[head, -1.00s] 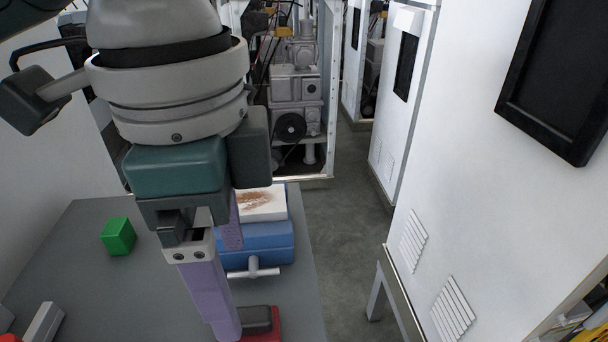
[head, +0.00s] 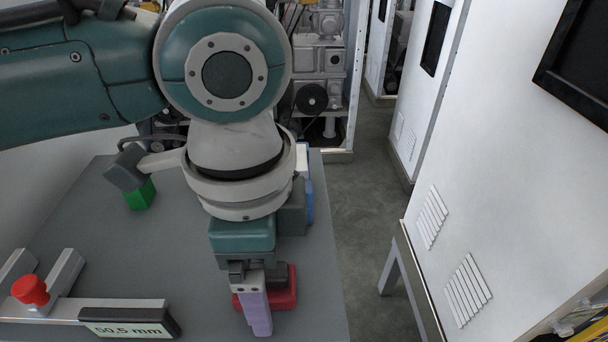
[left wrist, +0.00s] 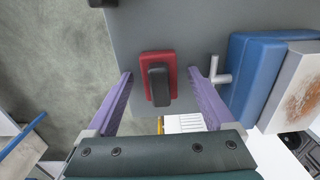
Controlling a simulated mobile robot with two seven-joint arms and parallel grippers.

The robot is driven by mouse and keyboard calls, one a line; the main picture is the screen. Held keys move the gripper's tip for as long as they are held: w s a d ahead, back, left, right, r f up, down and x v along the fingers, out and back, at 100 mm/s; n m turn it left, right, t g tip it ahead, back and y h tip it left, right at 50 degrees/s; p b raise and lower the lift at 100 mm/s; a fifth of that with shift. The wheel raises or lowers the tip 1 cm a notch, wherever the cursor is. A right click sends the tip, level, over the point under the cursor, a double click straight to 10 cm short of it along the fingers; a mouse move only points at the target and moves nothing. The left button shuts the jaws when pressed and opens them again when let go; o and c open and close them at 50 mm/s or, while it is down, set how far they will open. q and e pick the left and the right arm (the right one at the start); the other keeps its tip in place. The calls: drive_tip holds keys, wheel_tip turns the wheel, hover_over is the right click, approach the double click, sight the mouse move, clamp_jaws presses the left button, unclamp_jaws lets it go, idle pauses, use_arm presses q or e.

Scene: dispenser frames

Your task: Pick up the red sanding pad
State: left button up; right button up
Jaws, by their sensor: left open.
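The red sanding pad (head: 286,291) lies on the grey table near its right edge in the head view, partly hidden behind a purple finger. It has a dark grey grip on top. In the left wrist view the red pad (left wrist: 147,66) lies whole, ahead of the fingertips and roughly between their lines. My left gripper (left wrist: 161,78) has two purple fingers spread apart with nothing between them. In the head view my left gripper (head: 256,330) points down beside the pad; contact cannot be told. My right gripper is not in view.
A green cube (head: 140,197) sits at the back left. A caliper-like gauge with a display (head: 128,324) and red knob (head: 31,290) lies front left.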

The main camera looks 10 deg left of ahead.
use_arm(q)
drive_tip(key=shift+c, duration=0.3)
clamp_jaws()
idle(0.3)
drive_tip(key=shift+r, duration=0.2)
wheel_tip(320, 180, up, 20)
drive_tip(key=p, duration=0.4)
drive_tip(key=shift+f, duration=0.15)
